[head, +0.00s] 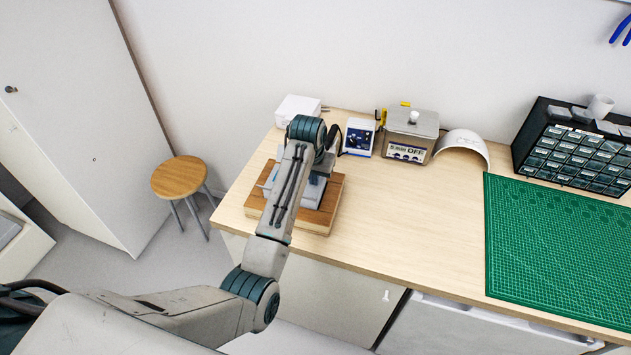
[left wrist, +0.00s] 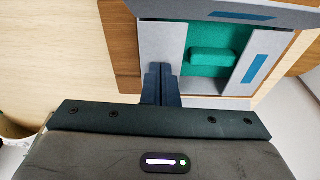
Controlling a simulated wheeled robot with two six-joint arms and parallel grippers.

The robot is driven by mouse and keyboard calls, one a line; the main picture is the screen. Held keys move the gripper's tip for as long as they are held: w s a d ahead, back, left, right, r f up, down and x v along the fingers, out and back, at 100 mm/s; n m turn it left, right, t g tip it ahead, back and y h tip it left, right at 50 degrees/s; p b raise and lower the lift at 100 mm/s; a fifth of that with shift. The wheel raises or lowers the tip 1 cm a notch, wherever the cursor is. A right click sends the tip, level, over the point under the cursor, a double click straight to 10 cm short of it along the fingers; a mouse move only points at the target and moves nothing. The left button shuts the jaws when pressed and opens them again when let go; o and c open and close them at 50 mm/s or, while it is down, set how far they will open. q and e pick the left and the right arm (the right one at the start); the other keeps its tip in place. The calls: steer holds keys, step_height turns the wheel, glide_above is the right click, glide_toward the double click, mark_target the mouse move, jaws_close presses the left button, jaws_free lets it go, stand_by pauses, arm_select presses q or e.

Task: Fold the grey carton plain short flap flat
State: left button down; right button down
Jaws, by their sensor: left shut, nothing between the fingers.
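The grey carton (head: 312,195) sits on a wooden board (head: 320,228) at the left end of the bench, partly hidden by my left arm. In the left wrist view the carton shows a green interior with a green block (left wrist: 215,58). Its plain short flap (left wrist: 156,38) lies at the left of the opening; a short flap with a blue stripe (left wrist: 263,50) is at the right. A long flap with a blue stripe (left wrist: 215,11) is at the top. My left gripper (left wrist: 160,72) is shut and empty, its fingertips at the plain flap's near end; I cannot tell whether they touch.
A green mat (head: 560,245) and a drawer cabinet (head: 575,148) are at the right. The middle of the bench is clear. A stool (head: 180,177) stands left.

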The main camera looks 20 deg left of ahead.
arm_select(q)
steer(key=shift+f, duration=0.1)
stand_by(0.3)
steer(key=shift+r+p, duration=0.55)
steer(key=shift+r, duration=0.65)
step_height(320, 180, up, 5)
steer(key=shift+f, duration=0.15)
